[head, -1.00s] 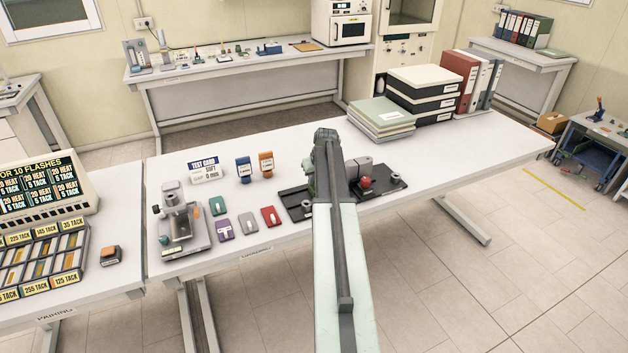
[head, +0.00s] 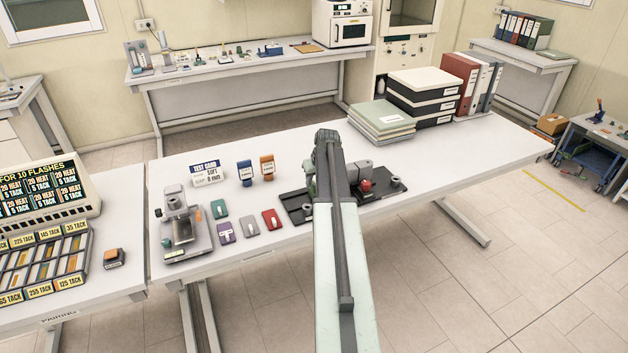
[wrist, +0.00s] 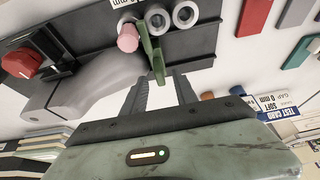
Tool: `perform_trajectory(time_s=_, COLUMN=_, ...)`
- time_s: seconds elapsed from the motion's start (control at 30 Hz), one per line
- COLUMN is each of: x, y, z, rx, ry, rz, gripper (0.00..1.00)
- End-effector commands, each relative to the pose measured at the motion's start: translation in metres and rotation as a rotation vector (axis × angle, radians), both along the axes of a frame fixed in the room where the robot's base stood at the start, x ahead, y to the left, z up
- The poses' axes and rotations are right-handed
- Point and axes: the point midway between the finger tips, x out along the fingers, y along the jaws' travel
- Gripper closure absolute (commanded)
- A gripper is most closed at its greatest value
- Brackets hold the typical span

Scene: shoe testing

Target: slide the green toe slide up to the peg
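The green toe slide (wrist: 151,50) shows in the wrist view as a narrow green piece on the dark fixture (wrist: 90,42). The pink peg (wrist: 128,37) is close beside its upper part, to the left; I cannot tell whether they touch. My gripper (wrist: 161,79) has two dark fingers apart, with the green slide's lower end near and between the tips. I see no clear grip on it. In the head view the fixture (head: 292,204) lies on the white table, and my arm hides the slide, the peg and the fingertips.
Two grey cylinders (wrist: 171,17) stand right of the slide. A red knob (wrist: 22,62) is at left. Beside the fixture lie a red block (head: 271,219) and other coloured blocks. File boxes (head: 425,97) stand behind. The table's front edge is near.

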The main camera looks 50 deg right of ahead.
Motion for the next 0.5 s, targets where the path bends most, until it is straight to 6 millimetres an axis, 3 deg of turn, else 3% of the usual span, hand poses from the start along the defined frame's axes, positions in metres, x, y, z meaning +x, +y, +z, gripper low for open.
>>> perform_trajectory(time_s=0.03, x=-0.004, y=0.002, z=0.018, rx=0.0, ry=0.0, rz=-0.001, gripper=0.65)
perform_trajectory(time_s=0.2, x=-0.015, y=0.007, z=0.048, rx=0.0, ry=0.0, rz=0.0, gripper=0.65)
perform_trajectory(time_s=0.3, x=-0.019, y=0.008, z=0.055, rx=0.0, ry=0.0, rz=0.0, gripper=0.65)
perform_trajectory(time_s=0.5, x=-0.02, y=0.008, z=0.053, rx=0.0, ry=0.0, rz=0.001, gripper=0.65)
